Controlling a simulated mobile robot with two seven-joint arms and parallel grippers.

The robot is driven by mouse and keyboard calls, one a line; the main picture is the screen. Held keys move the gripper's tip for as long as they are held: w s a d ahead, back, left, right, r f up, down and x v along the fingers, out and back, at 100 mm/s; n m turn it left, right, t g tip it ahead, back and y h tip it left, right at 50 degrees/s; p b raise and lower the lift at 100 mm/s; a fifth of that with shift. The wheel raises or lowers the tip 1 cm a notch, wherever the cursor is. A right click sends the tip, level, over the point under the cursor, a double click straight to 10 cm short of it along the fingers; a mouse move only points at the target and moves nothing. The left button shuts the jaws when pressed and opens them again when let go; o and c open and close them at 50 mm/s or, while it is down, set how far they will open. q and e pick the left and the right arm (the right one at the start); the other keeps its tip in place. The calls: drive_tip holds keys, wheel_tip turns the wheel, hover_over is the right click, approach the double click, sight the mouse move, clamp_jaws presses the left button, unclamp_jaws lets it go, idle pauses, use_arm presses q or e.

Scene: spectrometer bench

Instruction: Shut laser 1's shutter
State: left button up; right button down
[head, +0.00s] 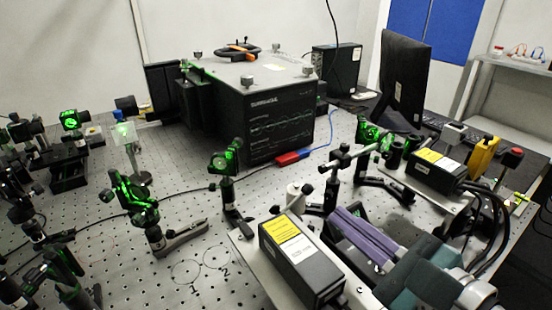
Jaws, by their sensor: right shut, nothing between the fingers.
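Two black laser heads with yellow and white labels stand on plates: a near one (300,262) at bottom centre and a far one (436,168) at right. I cannot read which is laser 1. A pale round part with a dark knob (293,196) stands just beyond the near laser; I cannot tell if it is a shutter or how it is set. My right gripper (348,222) comes in from the lower right. It is shut and empty, just right of the near laser, with its tips pointing away from me. Contact cannot be made out. My left gripper is out of view.
Several optic mounts, some lit green, stand across the perforated table (110,240). A large black spectrometer box (275,125) stands behind. A monitor (402,82) and dark cables (490,225) are at right. Drawn circles marked 1 and 2 lie on bare table left of the near laser.

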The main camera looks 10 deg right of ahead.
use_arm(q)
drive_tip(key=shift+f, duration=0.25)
use_arm(e)
drive_tip(key=x, duration=0.5)
drive_tip(key=shift+w+a+f, duration=0.1)
drive_tip(key=shift+w+a, duration=0.05)
drive_tip(key=shift+w, duration=0.15)
use_arm(q)
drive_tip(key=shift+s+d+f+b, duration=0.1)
drive_tip(key=shift+b, duration=0.2)
use_arm(e)
drive_tip(key=shift+w, duration=0.1)
drive_tip(key=shift+r, duration=0.2)
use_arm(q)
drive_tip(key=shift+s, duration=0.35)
